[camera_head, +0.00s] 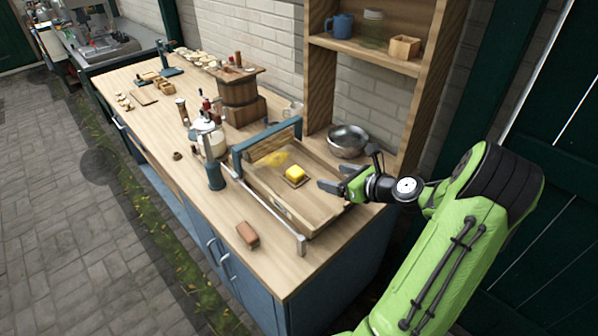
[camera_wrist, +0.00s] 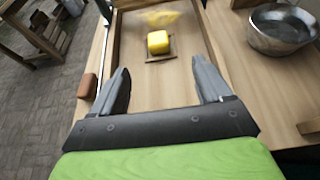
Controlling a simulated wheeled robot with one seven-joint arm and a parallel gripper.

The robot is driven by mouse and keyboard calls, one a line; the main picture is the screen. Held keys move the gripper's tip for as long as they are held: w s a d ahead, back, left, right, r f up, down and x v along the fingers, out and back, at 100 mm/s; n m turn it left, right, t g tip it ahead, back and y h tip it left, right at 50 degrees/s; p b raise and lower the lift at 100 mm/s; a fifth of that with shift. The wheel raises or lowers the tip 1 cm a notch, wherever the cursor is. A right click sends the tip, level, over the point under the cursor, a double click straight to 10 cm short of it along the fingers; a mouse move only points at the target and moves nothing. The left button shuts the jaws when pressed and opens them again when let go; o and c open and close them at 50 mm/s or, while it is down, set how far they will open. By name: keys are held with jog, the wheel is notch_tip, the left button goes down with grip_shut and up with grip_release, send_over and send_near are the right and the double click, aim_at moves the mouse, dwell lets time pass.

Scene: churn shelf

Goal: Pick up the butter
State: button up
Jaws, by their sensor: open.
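The butter (camera_head: 295,173) is a small yellow block on a small brown square board (camera_head: 290,183) inside a shallow wooden tray (camera_head: 318,218) on the counter. The butter also shows in the wrist view (camera_wrist: 158,42), ahead of the fingers and roughly midway between them. My gripper (camera_head: 337,178) is open and empty, over the right side of the tray and apart from the butter. In the wrist view its two dark fingers (camera_wrist: 163,85) stand wide apart.
A metal bowl (camera_head: 348,142) stands behind the tray, below a wooden shelf (camera_head: 365,54). A blue-framed bar (camera_head: 268,138) borders the tray's left end. A brown block (camera_head: 247,235) lies in front. A wooden churn (camera_head: 241,98) and a white jug (camera_head: 210,140) stand further left.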

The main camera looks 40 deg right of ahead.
aim_at(292, 168)
jog(key=x, duration=0.5)
jog(key=b+x, duration=0.1)
jog(key=x, duration=0.4)
jog(key=b+x, duration=0.1)
jog(key=x, duration=0.5)
jog(key=shift+a, duration=0.35)
jog(key=shift+s, duration=0.15)
jog(key=c, duration=1.1)
notch_tip(292, 168, up, 10)
jog(key=shift+p, duration=1.15)
